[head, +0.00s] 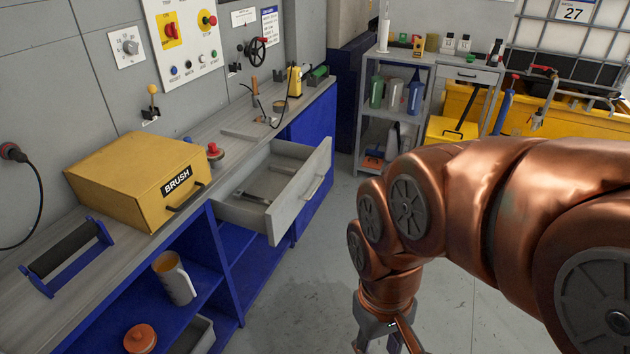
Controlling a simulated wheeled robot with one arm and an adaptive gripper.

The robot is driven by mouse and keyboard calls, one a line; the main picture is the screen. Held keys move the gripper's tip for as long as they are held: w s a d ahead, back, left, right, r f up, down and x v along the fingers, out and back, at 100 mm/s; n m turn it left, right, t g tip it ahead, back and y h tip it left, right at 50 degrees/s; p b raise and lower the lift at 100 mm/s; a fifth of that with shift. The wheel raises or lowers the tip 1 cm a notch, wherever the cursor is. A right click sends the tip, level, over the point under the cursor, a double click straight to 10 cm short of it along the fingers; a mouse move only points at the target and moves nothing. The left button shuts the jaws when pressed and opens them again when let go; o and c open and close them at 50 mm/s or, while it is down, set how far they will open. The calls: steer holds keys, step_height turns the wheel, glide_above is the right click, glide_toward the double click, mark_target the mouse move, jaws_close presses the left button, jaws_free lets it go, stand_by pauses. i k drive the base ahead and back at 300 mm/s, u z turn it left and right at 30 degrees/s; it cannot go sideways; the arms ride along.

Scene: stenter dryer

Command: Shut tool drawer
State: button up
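The grey tool drawer (302,193) is pulled well out of the blue bench, below the worktop and right of the yellow BRUSH box. A bar handle (314,188) is on its front face, which looks to the right. Inside the drawer lies a grey tool (254,197). My copper arm comes in from the right and bends down. My gripper (392,345) is at the bottom edge, in front of and below the drawer, apart from it. Its fingertips are cut off by the frame.
The yellow BRUSH box (130,178) stands on the worktop. A white jug (175,280) and an orange-lidded pot (139,339) sit on the open shelf. A grey shelf unit (427,75) stands at the back. The floor (320,285) between drawer and arm is clear.

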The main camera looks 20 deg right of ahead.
mark_target(289, 194)
steer(key=z, duration=0.05)
steer(key=i, duration=1.05)
steer(key=u, duration=1)
steer(key=k, duration=0.55)
steer(key=z, duration=0.35)
steer(key=i, duration=0.5)
